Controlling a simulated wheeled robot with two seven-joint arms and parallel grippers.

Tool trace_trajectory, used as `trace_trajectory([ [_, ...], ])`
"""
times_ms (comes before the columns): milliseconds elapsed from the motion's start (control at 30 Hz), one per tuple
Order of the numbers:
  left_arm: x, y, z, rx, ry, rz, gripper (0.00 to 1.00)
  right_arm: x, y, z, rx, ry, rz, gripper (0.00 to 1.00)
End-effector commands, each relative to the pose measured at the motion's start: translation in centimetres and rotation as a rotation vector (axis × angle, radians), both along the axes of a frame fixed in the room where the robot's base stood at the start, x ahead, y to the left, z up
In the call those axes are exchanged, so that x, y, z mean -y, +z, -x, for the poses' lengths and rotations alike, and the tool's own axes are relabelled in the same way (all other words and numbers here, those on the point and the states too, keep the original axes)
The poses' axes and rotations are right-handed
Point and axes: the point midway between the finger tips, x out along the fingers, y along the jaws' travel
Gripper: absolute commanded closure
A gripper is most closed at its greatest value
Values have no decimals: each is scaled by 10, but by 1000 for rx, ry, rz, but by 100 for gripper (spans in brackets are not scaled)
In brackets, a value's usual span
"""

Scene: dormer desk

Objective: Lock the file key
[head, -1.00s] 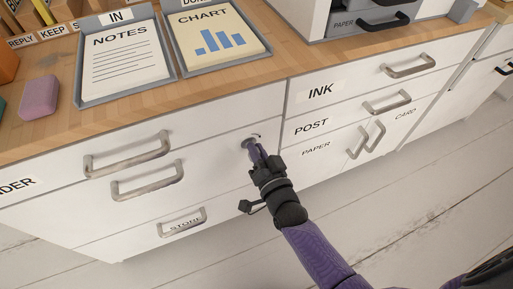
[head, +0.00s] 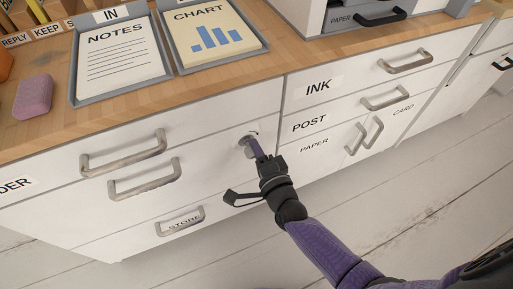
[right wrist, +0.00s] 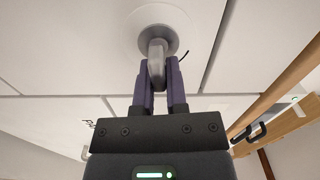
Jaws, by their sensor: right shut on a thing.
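The grey file key (right wrist: 157,52) sits in a round grey lock (head: 246,149) on the white drawer front, left of the seam beside the INK and POST drawers. My right gripper (head: 258,153) reaches the lock from below. Its two purple fingers (right wrist: 157,76) are shut on the key's grip, one on each side, in the right wrist view. In the head view the fingers mostly hide the key. A short dark mark shows beside the lock in both views. My left gripper is not in view.
Metal bar handles (head: 145,178) stick out from the drawers left of the lock, and more from the INK (head: 405,61) and POST drawers at right. The wooden desk top (head: 205,88) above holds NOTES (head: 118,55) and CHART (head: 213,35) trays and a pink block (head: 33,97).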

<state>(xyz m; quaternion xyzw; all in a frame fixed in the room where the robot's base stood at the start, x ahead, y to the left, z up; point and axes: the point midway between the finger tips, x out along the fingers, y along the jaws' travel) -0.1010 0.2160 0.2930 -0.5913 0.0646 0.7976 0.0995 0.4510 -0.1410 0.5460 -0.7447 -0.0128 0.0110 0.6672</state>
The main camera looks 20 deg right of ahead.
Motion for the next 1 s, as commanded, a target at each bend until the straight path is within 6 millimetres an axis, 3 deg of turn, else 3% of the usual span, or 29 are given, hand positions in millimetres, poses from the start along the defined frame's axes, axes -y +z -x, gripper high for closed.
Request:
trace_trajectory([
  [300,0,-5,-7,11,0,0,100,0,-3,1,-7,2,-105,100],
  [833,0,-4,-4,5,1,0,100,-1,-2,0,-7,2,-127,100],
  [867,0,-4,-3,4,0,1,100,-1,-2,0,-7,2,-127,82],
  [1000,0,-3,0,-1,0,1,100,0,-2,0,-7,2,-126,52],
])
